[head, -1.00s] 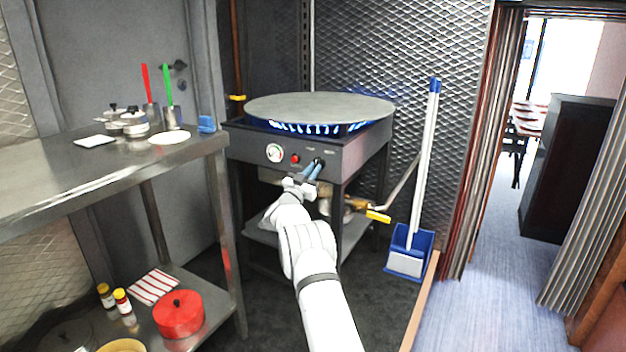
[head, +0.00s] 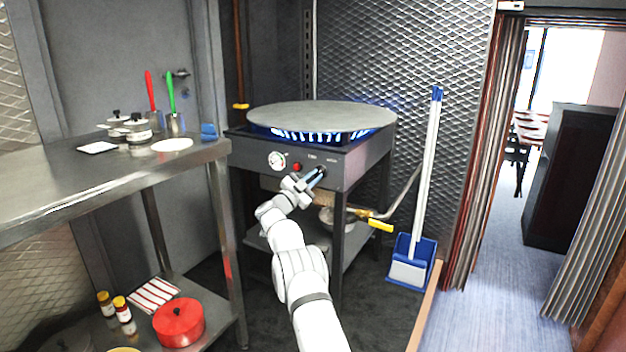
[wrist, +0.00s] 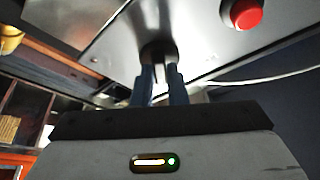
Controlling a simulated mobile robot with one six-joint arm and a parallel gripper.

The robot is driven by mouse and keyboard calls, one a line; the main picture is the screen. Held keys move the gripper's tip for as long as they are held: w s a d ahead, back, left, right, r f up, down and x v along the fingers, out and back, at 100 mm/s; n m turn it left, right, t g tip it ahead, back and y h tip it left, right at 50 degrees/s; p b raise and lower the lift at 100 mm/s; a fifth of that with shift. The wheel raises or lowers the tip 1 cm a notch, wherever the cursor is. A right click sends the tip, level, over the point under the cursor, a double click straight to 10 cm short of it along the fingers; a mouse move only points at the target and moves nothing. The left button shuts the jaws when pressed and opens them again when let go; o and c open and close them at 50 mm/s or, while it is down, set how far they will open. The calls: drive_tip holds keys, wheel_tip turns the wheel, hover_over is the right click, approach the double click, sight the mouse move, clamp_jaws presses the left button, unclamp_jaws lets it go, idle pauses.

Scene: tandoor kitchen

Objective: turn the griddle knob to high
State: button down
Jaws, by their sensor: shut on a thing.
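The griddle (head: 320,116) is a round grey plate on a dark stand, with blue flames (head: 310,136) burning under it. Its front panel carries a dial gauge (head: 277,160), a red button (head: 297,167) and the knob at the right. My gripper (head: 317,175) is at the panel, shut on the knob. In the wrist view the dark knob (wrist: 158,50) sits between my two blue-grey fingers (wrist: 158,82). Most of the knob is hidden by the fingers, so its pointer cannot be read. The red button (wrist: 243,13) is also in the wrist view.
A steel table (head: 110,180) with pots, utensils and a plate stands at the left. A red pot (head: 179,322) is on its lower shelf. A yellow-handled gas valve (head: 381,226) is below the griddle at the right. A blue dustpan (head: 411,262) stands beside it.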

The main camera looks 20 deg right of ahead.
drive_tip(key=shift+s+d+r, duration=0.1)
drive_tip(key=shift+d+r, duration=0.05)
drive_tip(key=shift+d, duration=0.05)
drive_tip(key=c, duration=1.8)
unclamp_jaws()
drive_tip(key=o, duration=0.4)
drive_tip(key=shift+c, duration=0.2)
drive_tip(key=shift+a, duration=0.1)
drive_tip(key=shift+s+a+f, duration=0.1)
drive_tip(key=shift+a+f, duration=0.1)
drive_tip(key=shift+a, duration=0.3)
drive_tip(key=p+v, duration=0.2)
drive_tip(key=v, duration=0.4)
drive_tip(key=shift+s+a+f, duration=0.15)
drive_tip(key=shift+s+a, duration=0.1)
